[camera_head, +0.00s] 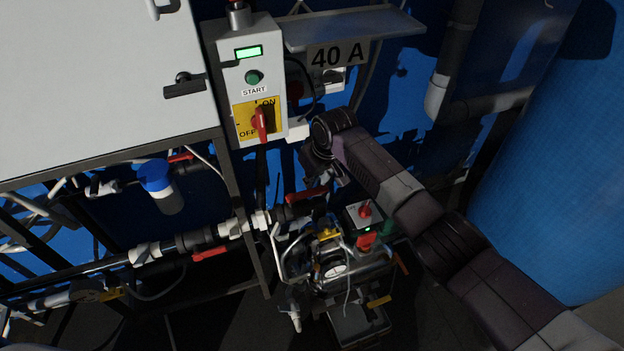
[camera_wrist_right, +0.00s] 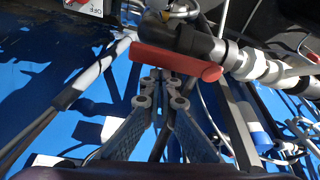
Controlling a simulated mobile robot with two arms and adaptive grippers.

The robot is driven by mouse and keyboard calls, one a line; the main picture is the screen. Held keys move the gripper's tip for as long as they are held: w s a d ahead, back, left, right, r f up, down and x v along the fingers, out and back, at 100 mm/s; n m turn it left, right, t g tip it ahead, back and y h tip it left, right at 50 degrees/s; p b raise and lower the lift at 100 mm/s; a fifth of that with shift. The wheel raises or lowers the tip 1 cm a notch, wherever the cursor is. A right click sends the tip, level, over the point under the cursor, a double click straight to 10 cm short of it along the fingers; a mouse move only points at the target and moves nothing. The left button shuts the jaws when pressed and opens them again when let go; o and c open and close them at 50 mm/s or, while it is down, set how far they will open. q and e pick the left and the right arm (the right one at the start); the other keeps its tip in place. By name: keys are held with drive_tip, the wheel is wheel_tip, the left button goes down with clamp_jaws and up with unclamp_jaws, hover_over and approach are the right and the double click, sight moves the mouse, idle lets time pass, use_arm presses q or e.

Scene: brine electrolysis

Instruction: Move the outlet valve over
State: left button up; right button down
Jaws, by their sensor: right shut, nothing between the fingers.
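The outlet valve appears to be the red lever handle (camera_head: 306,195) on the dark pipe above the pump; the frames carry no label on it. In the wrist view the red handle (camera_wrist_right: 178,62) lies crosswise over the fingertips, joined to a dark pipe fitting. My right gripper (camera_head: 330,178) is just above and right of the handle in the head view. In the wrist view its fingers (camera_wrist_right: 164,82) are together and empty, with the tips close to the handle's lower edge. I cannot tell whether they touch it. My left gripper is not in view.
The pump unit (camera_head: 335,272) with a small red-knobbed switch box (camera_head: 363,215) stands just below. A control box (camera_head: 252,92) with START button and red ON/OFF switch is above. Another red handle (camera_head: 210,253) is on the pipe at left. A blue tank (camera_head: 550,170) fills the right.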

drive_tip(key=shift+s+d+f, duration=0.1)
drive_tip(key=shift+d+f, duration=0.1)
drive_tip(key=shift+d, duration=0.05)
